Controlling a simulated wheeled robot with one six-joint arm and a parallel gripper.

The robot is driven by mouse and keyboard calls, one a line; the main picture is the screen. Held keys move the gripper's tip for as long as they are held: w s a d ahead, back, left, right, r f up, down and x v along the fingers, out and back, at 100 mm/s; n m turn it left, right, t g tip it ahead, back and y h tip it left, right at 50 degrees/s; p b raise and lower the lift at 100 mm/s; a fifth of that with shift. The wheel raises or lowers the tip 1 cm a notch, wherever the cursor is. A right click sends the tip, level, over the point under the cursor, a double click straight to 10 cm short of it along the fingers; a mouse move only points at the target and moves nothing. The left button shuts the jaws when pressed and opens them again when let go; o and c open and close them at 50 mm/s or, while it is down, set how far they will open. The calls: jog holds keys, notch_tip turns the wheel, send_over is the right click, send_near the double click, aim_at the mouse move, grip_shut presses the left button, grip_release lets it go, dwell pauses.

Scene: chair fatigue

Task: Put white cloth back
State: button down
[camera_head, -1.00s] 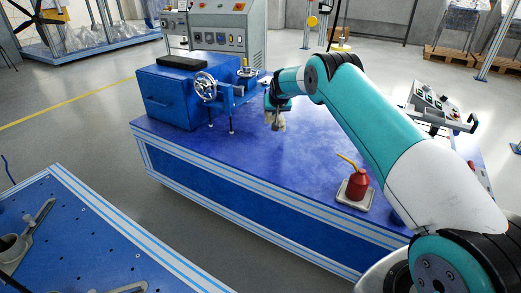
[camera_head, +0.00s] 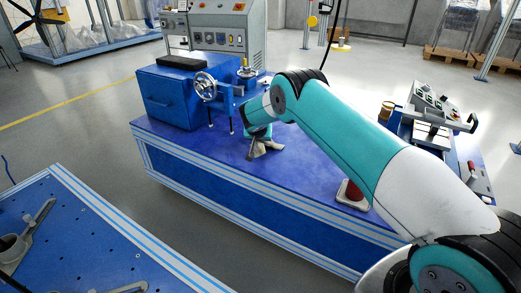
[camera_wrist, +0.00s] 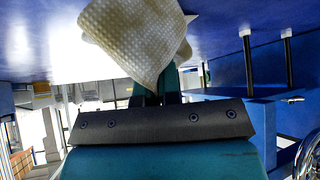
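My gripper (camera_head: 254,146) is at the end of the teal and white arm, low over the blue workbench (camera_head: 195,150), to the right of the handwheel device. It is shut on the white cloth (camera_head: 270,147), which hangs off its fingers close to the bench top. I cannot tell whether the cloth touches the bench. In the wrist view the cream-white, dimpled cloth (camera_wrist: 135,38) is bunched beyond the fingers (camera_wrist: 162,88) and hides the fingertips.
The blue device with a metal handwheel (camera_head: 205,87) stands left of my gripper. A control panel (camera_head: 432,108) is at right. Another blue table (camera_head: 95,245) is at front left.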

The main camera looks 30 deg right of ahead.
jog(key=shift+s+a+f, duration=0.35)
jog(key=shift+a+f, duration=0.2)
jog(key=shift+a, duration=0.25)
jog(key=shift+s+a+f, duration=0.3)
jog(key=shift+a+f, duration=0.3)
jog(key=shift+a, duration=0.25)
jog(key=shift+s+a+f, duration=0.35)
jog(key=shift+a+f, duration=0.2)
jog(key=shift+a, duration=0.25)
jog(key=c, duration=0.9)
grip_release()
